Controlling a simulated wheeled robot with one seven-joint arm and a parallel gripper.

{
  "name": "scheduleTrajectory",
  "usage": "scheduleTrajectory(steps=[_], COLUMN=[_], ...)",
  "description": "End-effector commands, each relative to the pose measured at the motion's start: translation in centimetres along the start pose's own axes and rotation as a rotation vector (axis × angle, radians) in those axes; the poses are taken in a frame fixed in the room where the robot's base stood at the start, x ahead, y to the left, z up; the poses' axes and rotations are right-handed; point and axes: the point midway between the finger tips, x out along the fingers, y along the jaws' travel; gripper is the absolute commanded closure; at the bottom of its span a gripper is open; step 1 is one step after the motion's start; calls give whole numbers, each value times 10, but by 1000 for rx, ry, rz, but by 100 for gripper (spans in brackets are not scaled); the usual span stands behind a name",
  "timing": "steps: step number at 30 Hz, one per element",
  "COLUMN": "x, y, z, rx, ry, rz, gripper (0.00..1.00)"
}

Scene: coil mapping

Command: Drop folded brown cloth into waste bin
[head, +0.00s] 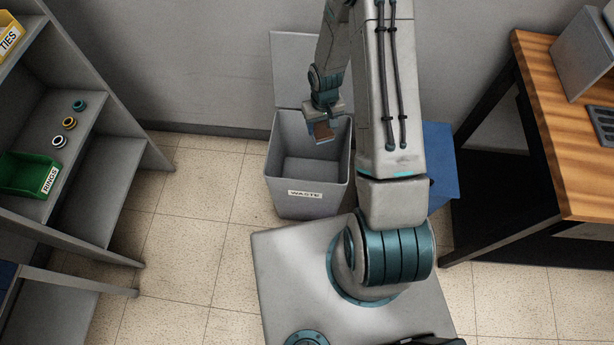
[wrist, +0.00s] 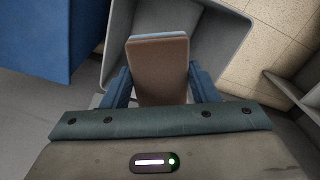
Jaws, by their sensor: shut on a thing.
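The folded brown cloth (wrist: 160,72) is held between the two blue fingers of my gripper (wrist: 160,90) in the wrist view. It has a pale edge at its far end. In the head view the cloth (head: 323,132) hangs from my gripper (head: 319,121) over the open top of the grey waste bin (head: 303,195), towards its upper right part. The bin carries a WASTE label and its lid (head: 296,60) stands open against the wall. The bin's rim and inside also show around the cloth in the wrist view (wrist: 232,58). The visible bin interior looks empty.
A grey shelf unit (head: 120,190) stands at the left with a green RINGS bin (head: 28,176), a yellow TIES bin (head: 12,35) and several small rings. A blue box (head: 438,160) stands right of the waste bin. A wooden-topped bench (head: 565,130) is at the right.

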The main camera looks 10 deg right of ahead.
Motion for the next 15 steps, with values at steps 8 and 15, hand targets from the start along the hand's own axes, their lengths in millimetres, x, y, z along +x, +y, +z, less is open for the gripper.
scheduleTrajectory(steps=[8, 15], x=[44, 67], y=[5, 6], z=[-25, -43], rx=[-86, -161], ry=[4, 5], rz=[1, 1], gripper=[68, 68])
